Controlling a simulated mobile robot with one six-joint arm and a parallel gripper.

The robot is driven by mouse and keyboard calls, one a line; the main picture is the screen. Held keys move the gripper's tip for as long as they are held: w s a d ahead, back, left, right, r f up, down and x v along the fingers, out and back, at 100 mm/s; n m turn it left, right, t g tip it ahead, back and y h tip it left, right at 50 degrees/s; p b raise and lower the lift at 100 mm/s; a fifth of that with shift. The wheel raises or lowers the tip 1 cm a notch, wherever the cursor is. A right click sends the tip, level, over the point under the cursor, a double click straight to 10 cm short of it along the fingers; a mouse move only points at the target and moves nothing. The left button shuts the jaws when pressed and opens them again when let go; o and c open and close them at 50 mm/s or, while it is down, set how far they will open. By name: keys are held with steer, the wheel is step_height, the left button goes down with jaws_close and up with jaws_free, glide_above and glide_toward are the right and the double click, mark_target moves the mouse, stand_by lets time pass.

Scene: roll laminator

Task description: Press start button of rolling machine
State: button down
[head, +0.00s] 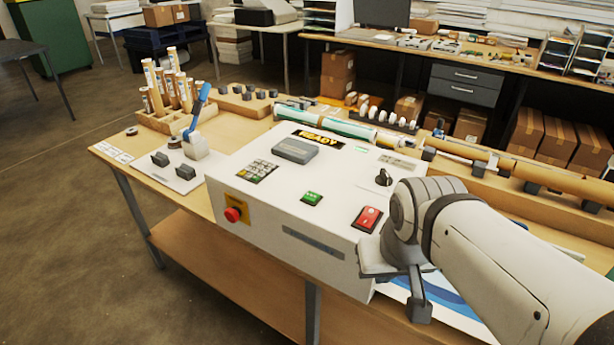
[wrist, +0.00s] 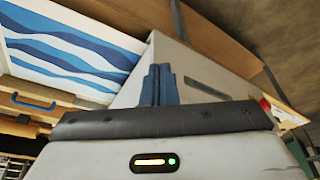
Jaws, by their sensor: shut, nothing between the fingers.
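My gripper (head: 418,310) is shut and empty, pointing down beside the machine's right end, apart from the green button. In the wrist view the closed fingers (wrist: 158,85) stand before the machine's white side (wrist: 180,65). The green button does not show there.
A red emergency stop (head: 233,214) sticks out of the machine's front. A blue-handled lever (head: 198,107) stands at left. A blue-wave sheet (wrist: 70,45) lies beside the machine. Space above the panel is clear.

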steer(key=w+a+r+m+t+y+p, duration=0.1)
steer(key=w+a+r+y, duration=0.15)
steer(key=w, duration=0.35)
steer(key=w+a+r+t+y+p, duration=0.1)
steer(key=w+a+r+p, duration=0.1)
steer(key=w+a+r, duration=0.25)
step_height(320, 180, up, 4)
steer(key=m+t+y+p, duration=0.1)
steer(key=m+t, duration=0.1)
steer(key=t, duration=0.1)
glide_above(314, 199)
steer(key=shift+f, duration=0.2)
steer(key=shift+f, duration=0.2)
step_height(314, 199, down, 8)
steer(key=b, duration=0.6)
steer(key=shift+b, duration=0.35)
steer(key=shift+f+b, duration=0.25)
steer(key=shift+b, duration=0.15)
steer(key=shift+f, duration=0.1)
steer(key=shift+f+b, duration=0.3)
steer(key=shift+b, duration=0.3)
